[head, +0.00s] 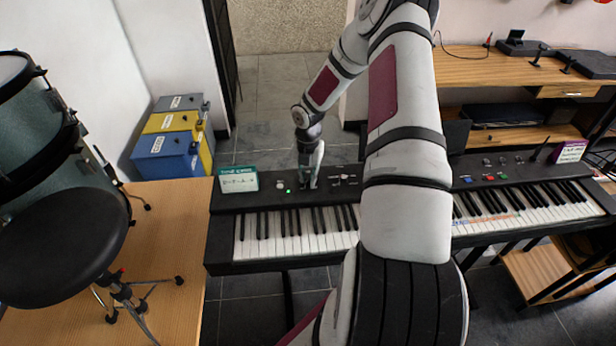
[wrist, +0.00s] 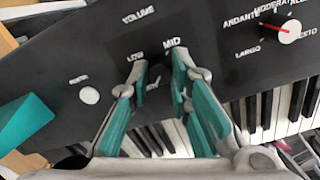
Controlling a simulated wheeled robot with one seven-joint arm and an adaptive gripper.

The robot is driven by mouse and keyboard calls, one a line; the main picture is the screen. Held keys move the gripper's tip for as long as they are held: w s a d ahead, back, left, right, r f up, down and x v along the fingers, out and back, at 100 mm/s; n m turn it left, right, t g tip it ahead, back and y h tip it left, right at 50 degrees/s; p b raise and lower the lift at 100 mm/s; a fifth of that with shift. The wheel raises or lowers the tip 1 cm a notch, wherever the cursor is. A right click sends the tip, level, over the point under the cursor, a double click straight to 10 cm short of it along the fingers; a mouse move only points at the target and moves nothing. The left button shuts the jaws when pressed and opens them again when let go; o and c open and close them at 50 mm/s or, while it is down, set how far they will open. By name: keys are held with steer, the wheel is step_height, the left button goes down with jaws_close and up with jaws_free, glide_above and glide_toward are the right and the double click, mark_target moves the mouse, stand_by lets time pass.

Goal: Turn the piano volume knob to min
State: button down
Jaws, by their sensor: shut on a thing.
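The piano (head: 225,225) is a black keyboard with a control panel along its back. In the wrist view its panel (wrist: 60,50) shows the words VOLUME, LOW and MID around the volume knob (wrist: 156,78). My gripper (wrist: 158,66) has teal pads and reaches down onto that knob, one finger on each side. It is shut on the knob. The fingers hide most of it, and I cannot read where its pointer stands. In the head view my gripper (head: 308,185) points down at the panel, left of centre.
A small sign (head: 238,180) stands on the panel's left end. A drum (head: 60,235) stands left.

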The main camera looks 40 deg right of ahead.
mark_target(308, 180)
steer(key=c, duration=1.5)
jaws_free()
steer(key=shift+o, duration=0.2)
steer(key=shift+r, duration=0.1)
step_height(308, 180, up, 12)
